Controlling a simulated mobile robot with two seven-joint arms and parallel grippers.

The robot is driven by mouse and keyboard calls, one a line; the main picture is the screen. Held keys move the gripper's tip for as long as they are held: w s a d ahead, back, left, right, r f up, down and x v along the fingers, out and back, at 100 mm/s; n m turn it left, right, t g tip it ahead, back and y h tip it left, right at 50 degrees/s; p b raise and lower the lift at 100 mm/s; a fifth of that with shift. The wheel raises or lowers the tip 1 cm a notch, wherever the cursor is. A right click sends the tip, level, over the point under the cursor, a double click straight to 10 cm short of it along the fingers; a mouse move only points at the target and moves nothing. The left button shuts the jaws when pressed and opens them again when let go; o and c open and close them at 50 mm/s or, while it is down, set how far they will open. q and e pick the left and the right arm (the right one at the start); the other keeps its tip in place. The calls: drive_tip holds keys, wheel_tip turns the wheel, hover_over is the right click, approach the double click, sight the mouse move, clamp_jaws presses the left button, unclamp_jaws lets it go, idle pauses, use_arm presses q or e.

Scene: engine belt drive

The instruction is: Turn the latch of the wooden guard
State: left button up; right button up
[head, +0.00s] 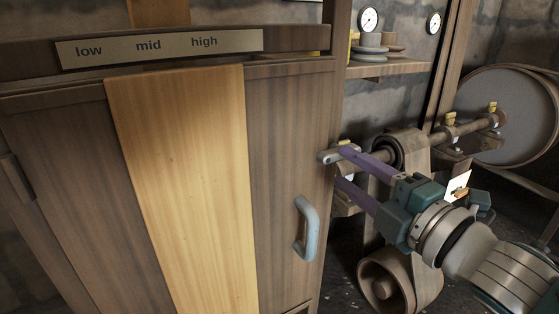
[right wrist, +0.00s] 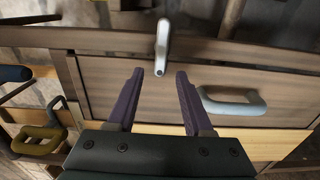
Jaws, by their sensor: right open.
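The wooden guard (head: 290,110) is a brown cabinet front with a pale yellow board down its middle. A light blue handle (head: 305,228) is fixed on its right panel; it also shows in the right wrist view (right wrist: 232,108). The latch, a small grey lever (head: 328,157), sits at the guard's right edge. In the right wrist view the latch (right wrist: 162,48) lies straight ahead, lined up with the gap between my fingers. My right gripper (head: 343,168) is open, its purple fingertips close to the latch. Contact is not clear. My left gripper is out of view.
A shaft with yellow-topped brackets (head: 452,130) runs behind my right gripper. A belt wheel (head: 386,285) stands below it and a large drum (head: 505,112) at the right. A shelf (head: 390,68) carries stacked discs. A low/mid/high plate (head: 160,47) tops the guard.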

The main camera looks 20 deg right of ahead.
drive_tip(key=s, duration=0.7)
drive_tip(key=shift+d+p, duration=0.25)
drive_tip(key=shift+p, duration=0.1)
